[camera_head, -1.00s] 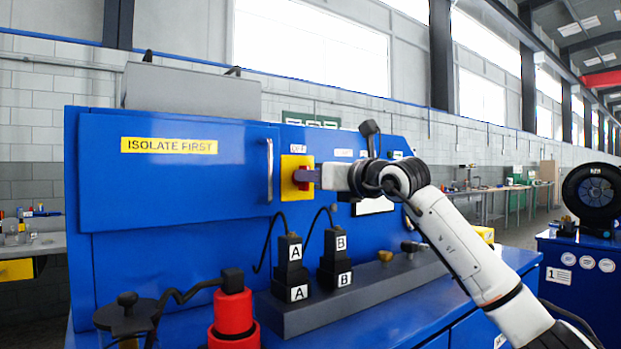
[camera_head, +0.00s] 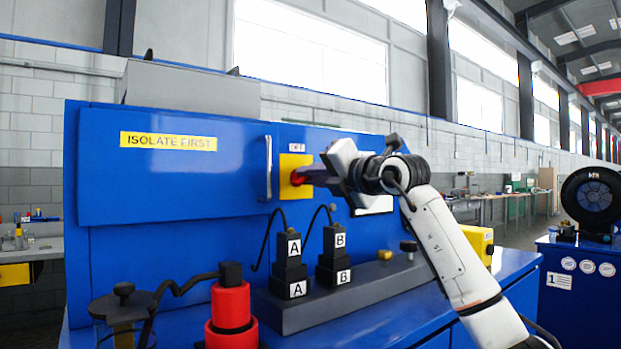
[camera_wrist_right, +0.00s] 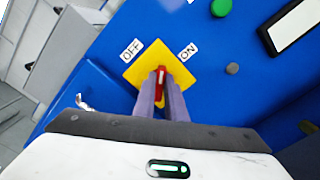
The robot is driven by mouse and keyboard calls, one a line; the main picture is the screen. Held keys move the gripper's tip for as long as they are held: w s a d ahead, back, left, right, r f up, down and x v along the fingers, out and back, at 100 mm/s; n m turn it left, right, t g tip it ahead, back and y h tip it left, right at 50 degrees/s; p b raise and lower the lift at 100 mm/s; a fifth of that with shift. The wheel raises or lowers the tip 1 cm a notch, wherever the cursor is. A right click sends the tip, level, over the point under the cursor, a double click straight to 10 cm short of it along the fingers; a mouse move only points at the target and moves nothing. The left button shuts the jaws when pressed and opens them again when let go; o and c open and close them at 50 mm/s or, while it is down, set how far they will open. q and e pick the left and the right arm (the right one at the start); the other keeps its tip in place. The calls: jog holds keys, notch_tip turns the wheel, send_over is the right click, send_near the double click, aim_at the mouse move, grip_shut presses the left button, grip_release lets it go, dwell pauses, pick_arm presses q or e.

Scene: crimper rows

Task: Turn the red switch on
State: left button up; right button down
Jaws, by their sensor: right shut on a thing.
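The red switch (camera_head: 302,177) is a red knob on a yellow plate (camera_head: 288,190), set in the blue cabinet front. An OFF label (camera_head: 297,148) is above the plate. My right gripper (camera_head: 318,176) is shut on the red knob and rolled at a slant. In the right wrist view the two fingers (camera_wrist_right: 161,90) straddle the red knob (camera_wrist_right: 161,75). There an OFF label (camera_wrist_right: 131,49) is upper left and an ON label (camera_wrist_right: 188,52) upper right, with the knob's line pointing roughly between them. My left gripper is out of view.
A blue door (camera_head: 170,180) marked ISOLATE FIRST, with a vertical handle (camera_head: 268,168), is left of the switch. Black blocks marked A (camera_head: 289,267) and B (camera_head: 334,257) stand on a grey rail below. A red cylindrical object (camera_head: 231,312) stands at the front.

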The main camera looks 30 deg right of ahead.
jog(key=shift+d+f+m, duration=0.1)
jog(key=shift+f+m, duration=0.05)
jog(key=shift+m, duration=3.55)
jog(key=c, duration=1.8)
grip_release()
